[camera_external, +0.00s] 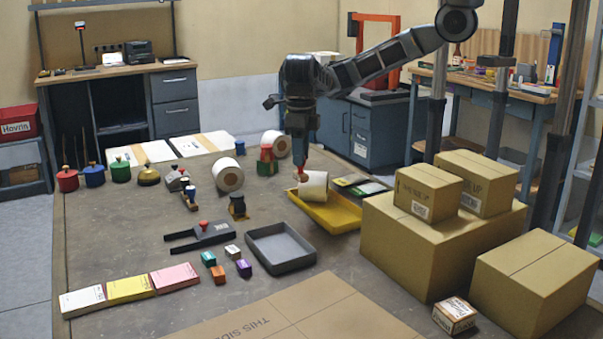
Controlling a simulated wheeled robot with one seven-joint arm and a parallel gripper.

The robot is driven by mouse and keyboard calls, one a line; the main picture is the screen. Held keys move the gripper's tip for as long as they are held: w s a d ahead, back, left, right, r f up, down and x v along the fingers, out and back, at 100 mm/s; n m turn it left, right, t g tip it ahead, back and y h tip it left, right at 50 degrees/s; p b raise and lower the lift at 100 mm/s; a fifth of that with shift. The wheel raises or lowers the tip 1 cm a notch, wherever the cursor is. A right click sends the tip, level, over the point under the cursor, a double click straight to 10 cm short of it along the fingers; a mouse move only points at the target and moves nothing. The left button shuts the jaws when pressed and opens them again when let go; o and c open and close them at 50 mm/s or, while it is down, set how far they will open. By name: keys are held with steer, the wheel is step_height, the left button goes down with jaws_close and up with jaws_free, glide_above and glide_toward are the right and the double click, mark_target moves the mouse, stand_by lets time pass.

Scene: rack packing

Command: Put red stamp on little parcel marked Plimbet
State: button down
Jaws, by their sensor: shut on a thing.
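My gripper (301,168) points down over the left end of the yellow tray, in front of a white roll. It is shut on a small red thing, which looks like the red stamp (302,177); the fingers and distance hide most of its shape. A small box with a white label (455,315) sits on the table at the lower right, in front of the large cartons and well away from my gripper. It may be the little parcel; its lettering is too small to read, so I cannot confirm Plimbet.
The white roll (317,187) is at the yellow tray (335,216). A grey tray (281,262) and several small coloured blocks (217,274) lie in front. Stacked cartons (430,240) rise at right. A flat cardboard sheet (290,318) covers the near table. Lidded pots (93,176) stand at left.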

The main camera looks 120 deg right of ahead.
steer(key=w+a+n+b, duration=0.1)
steer(key=w+a, duration=0.3)
steer(key=a, duration=0.8)
steer(key=n+b, duration=0.2)
steer(key=n, duration=0.1)
glide_above(456, 308)
steer(key=shift+f, duration=3.55)
steer(key=shift+f, duration=0.1)
steer(key=c, duration=0.9)
jaws_free()
steer(key=shift+o, duration=0.2)
